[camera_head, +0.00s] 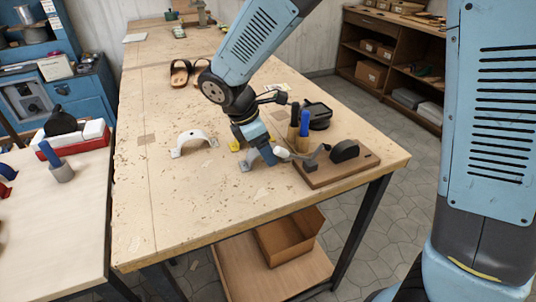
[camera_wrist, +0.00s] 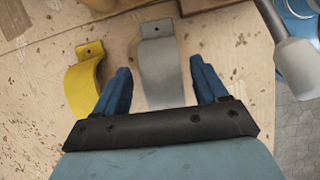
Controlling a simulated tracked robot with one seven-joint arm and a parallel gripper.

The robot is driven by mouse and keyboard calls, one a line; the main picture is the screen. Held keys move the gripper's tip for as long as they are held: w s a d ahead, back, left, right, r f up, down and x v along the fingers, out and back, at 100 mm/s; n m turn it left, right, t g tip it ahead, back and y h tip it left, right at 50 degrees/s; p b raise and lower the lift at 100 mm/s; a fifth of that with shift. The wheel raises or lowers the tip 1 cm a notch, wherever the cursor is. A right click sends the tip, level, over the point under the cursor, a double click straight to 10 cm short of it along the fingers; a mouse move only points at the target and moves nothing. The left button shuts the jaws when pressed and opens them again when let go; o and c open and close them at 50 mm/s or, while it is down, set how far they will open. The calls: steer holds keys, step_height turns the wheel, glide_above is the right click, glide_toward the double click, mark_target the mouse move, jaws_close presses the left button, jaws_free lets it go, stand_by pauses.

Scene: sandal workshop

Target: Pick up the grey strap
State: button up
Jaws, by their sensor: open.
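The grey strap (camera_wrist: 163,62) is a curved band with a holed flat tab, on the wooden workbench. In the wrist view it lies between the two fingers of my gripper (camera_wrist: 161,74), which is open. The fingers flank the strap with a gap on each side, and its near end runs down toward the gripper body. In the head view my gripper (camera_head: 262,152) is low over the bench and hides most of the strap; a grey tab (camera_head: 245,166) shows beside it. A yellow strap (camera_wrist: 82,82) lies just left of the left finger.
A white strap (camera_head: 193,139) stands farther left on the bench (camera_head: 190,210). Close on the right are a wooden board (camera_head: 337,168) with a black-topped tool, and upright handled tools (camera_head: 304,124). Sandals (camera_head: 180,73) lie farther back. The front of the bench is clear.

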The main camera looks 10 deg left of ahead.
steer(key=shift+d+f, duration=0.1)
steer(key=shift+f, duration=0.1)
steer(key=shift+c, duration=0.3)
steer(key=c, duration=1)
steer(key=shift+o, duration=0.2)
